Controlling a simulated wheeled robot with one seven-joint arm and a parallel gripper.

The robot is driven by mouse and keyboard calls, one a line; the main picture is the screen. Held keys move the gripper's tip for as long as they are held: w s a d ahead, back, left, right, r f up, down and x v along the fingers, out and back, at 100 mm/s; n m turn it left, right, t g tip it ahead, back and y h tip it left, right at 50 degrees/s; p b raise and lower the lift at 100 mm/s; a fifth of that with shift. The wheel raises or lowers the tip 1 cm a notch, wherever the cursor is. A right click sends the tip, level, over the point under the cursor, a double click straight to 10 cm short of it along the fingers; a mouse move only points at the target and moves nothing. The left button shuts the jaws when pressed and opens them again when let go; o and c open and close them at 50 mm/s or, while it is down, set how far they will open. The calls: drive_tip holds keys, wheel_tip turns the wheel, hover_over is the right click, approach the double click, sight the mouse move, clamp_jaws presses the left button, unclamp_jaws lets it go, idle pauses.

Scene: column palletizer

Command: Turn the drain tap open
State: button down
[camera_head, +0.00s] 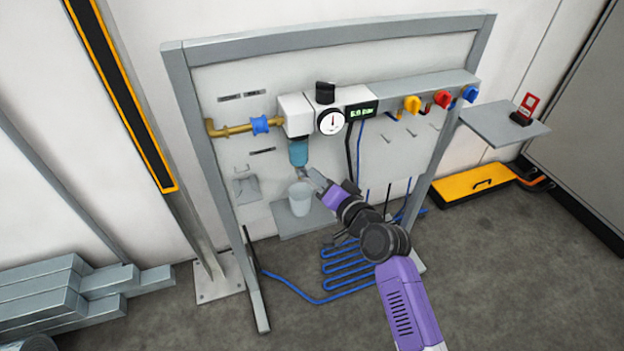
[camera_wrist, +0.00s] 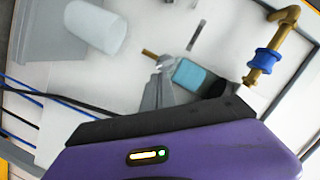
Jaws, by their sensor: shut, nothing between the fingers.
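The teal filter bowl (camera_head: 299,152) hangs under the white regulator unit (camera_head: 295,113) on the panel. It also shows in the wrist view (camera_wrist: 197,75). My gripper (camera_head: 304,175) is shut and empty, its tips just below the bowl's bottom. In the wrist view my closed fingertips (camera_wrist: 163,66) lie close beside the bowl's lower end. A small brass-coloured bar (camera_wrist: 150,54) shows just past the tips; it looks like the drain tap's lever. I cannot tell whether the fingers touch it. The tap's body is mostly hidden by my fingers.
A white cup (camera_head: 300,198) stands on a grey shelf (camera_head: 290,224) below the bowl; it also shows in the wrist view (camera_wrist: 95,27). A brass pipe with a blue valve (camera_head: 260,125) is left of the unit. Black and blue hoses hang to the right.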

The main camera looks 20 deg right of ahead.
drive_tip(key=shift+a+f+m+t+y+b, duration=0.1)
drive_tip(key=shift+f+m+t+y+b, duration=0.15)
drive_tip(key=shift+m+b, duration=0.6)
drive_tip(key=shift+d+f+m+t+y+b, duration=0.15)
drive_tip(key=shift+f+m+b, duration=0.35)
drive_tip(key=shift+m, duration=0.6)
drive_tip(key=shift+a+f+m+t+y+b, duration=0.1)
drive_tip(key=shift+a+f+m+y+b, duration=0.1)
drive_tip(key=shift+m+b, duration=0.7)
